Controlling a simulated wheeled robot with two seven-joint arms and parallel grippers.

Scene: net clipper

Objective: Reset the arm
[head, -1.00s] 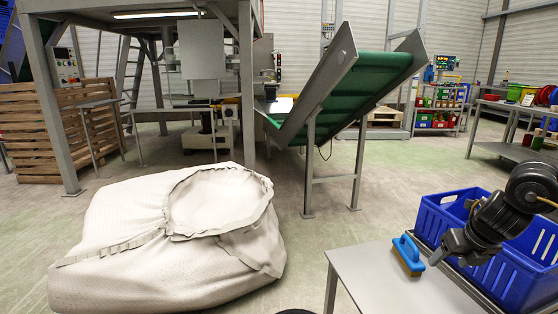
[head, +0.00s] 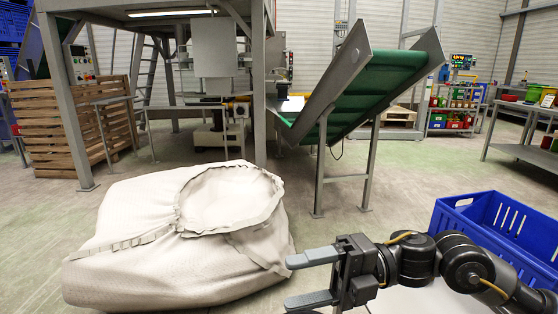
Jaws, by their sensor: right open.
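My right arm reaches in from the right edge of the head view, low in the picture. Its gripper (head: 312,279) points left with its two grey fingers spread apart and nothing between them. The gripper is in front of the right side of a large white sack (head: 150,250) on the floor; I cannot tell the gap between them. My arm covers most of the grey table, of which a pale part (head: 415,300) shows beneath it. The blue brush seen earlier is not visible now. My left gripper is not in view.
A blue crate (head: 480,222) stands at the right, partly behind my arm. A green conveyor (head: 375,88) on grey legs slopes up behind the sack. A wooden crate (head: 45,125) stands at the far left. Open floor (head: 400,185) lies between the conveyor and the blue crate.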

